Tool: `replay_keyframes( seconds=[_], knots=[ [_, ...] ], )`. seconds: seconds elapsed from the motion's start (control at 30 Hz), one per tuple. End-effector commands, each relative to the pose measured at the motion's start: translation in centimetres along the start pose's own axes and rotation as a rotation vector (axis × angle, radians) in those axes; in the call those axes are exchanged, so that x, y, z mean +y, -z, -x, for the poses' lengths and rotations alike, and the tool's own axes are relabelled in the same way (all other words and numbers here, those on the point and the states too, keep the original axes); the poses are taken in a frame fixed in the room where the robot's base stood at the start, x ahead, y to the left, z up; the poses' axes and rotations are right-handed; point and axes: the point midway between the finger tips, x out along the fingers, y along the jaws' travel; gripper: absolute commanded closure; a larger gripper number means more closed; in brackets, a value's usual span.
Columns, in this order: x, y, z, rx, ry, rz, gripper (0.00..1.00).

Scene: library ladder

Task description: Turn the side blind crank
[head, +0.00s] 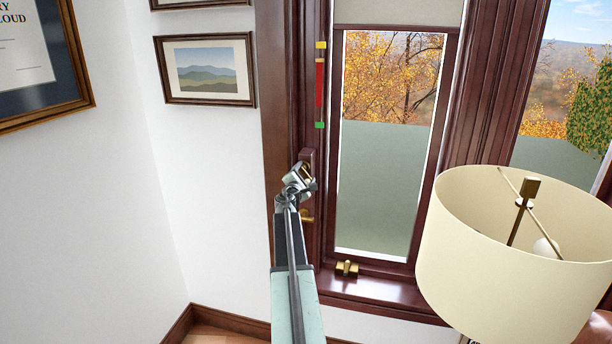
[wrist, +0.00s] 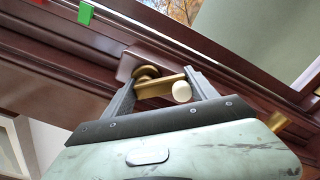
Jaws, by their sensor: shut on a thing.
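The blind crank shows in the wrist view as a brass arm (wrist: 158,88) running from a round brass hub to a pale knob (wrist: 181,91). Its hub sits on a dark wooden block on the window frame. My gripper (wrist: 160,77) has one finger on each side of the crank and is shut on it. In the head view my gripper (head: 303,174) is at the left window jamb and mostly hides the crank. A roller blind (head: 398,11) covers only the top of the window.
A red indicator strip (head: 320,85) with yellow and green marks is on the jamb above. A brass handle (head: 307,216) is just below my gripper. A brass latch (head: 346,269) is on the sill. A large lampshade (head: 500,270) stands right. Framed pictures hang left.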

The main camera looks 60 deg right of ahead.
Motion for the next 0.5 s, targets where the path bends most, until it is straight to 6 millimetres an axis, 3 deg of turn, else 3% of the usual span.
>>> replay_keyframes(
  seconds=[0.5],
  knots=[
    [0.17,1.07,0.08,0.0,0.001,-0.449,0.74]
  ],
)
